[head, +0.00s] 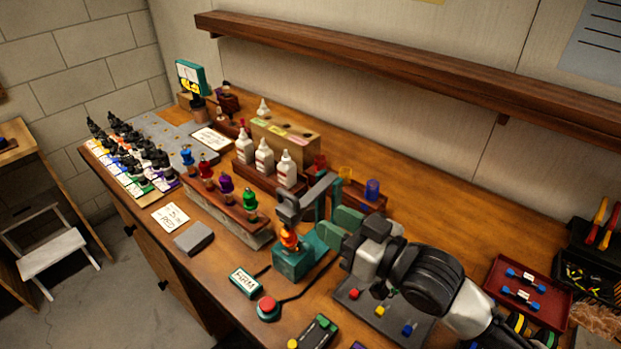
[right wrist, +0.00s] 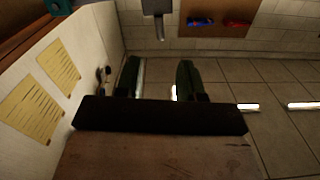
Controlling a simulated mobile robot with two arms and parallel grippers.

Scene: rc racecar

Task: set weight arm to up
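The test stand (head: 297,262) has a teal base on the bench and an orange shock (head: 289,240) upright on it. Its grey weight arm (head: 312,195) runs from a teal post, with its block end (head: 288,207) directly above the shock; I cannot tell whether they touch. My right gripper (head: 338,227) is just right of the stand, its dark green fingers apart. In the right wrist view the fingers of my right gripper (right wrist: 158,78) are apart with nothing between them, and a grey block with a rod (right wrist: 157,14) shows beyond. My left gripper is not in view.
A label plate (head: 244,281) and red button (head: 268,308) lie in front of the stand. A rack of coloured shocks (head: 228,213) is at its left, white bottles (head: 264,158) behind. A dark panel with coloured knobs (head: 380,312) lies below my right arm. A red tray (head: 527,292) is at right.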

